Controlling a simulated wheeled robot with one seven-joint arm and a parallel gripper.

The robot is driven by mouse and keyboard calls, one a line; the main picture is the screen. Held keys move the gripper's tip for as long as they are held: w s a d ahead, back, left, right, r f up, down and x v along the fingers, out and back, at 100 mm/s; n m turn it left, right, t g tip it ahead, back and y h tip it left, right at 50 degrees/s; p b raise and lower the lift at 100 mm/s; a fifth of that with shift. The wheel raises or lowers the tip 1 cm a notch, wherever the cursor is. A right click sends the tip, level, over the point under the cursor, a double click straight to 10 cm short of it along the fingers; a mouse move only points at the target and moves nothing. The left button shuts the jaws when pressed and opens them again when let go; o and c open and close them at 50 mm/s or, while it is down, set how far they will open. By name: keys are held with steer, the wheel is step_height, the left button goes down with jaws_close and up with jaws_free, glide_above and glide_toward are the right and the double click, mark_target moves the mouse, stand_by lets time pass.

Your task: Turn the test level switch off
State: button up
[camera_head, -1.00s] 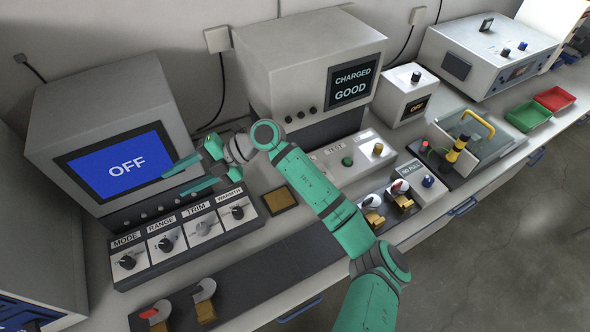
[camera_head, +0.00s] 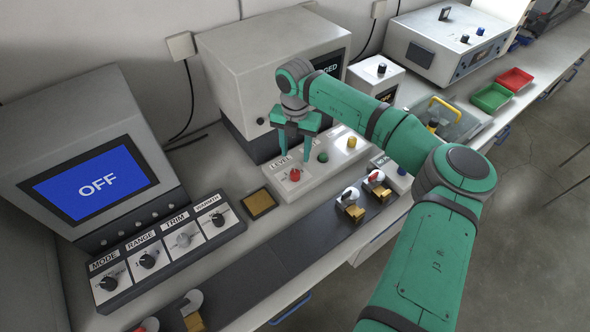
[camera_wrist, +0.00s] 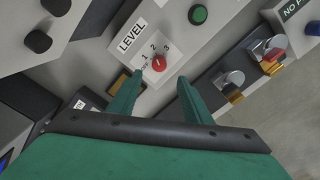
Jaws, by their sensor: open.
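The test level switch is a red knob (camera_head: 295,174) under a LEVEL label on the light test box (camera_head: 318,178). In the wrist view the red knob (camera_wrist: 159,63) has the numbers 1, 2 and 3 around it and smaller lettering at its left. My gripper (camera_head: 296,158) points down over the box. Its fingers are open and empty. In the wrist view, the fingertips of my gripper (camera_wrist: 160,75) lie to either side of the knob in the picture, apart from it. Whether the tips are level with the knob, I cannot tell.
A green button (camera_head: 323,157) and a yellow button (camera_head: 351,142) sit on the same box. A control panel with several dark knobs (camera_head: 109,284) stands at left under a blue OFF screen (camera_head: 90,184).

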mark_target(295, 173)
step_height(295, 173, down, 10)
steer(key=shift+r, duration=0.2)
steer(key=shift+c, duration=0.7)
steer(key=c, duration=0.9)
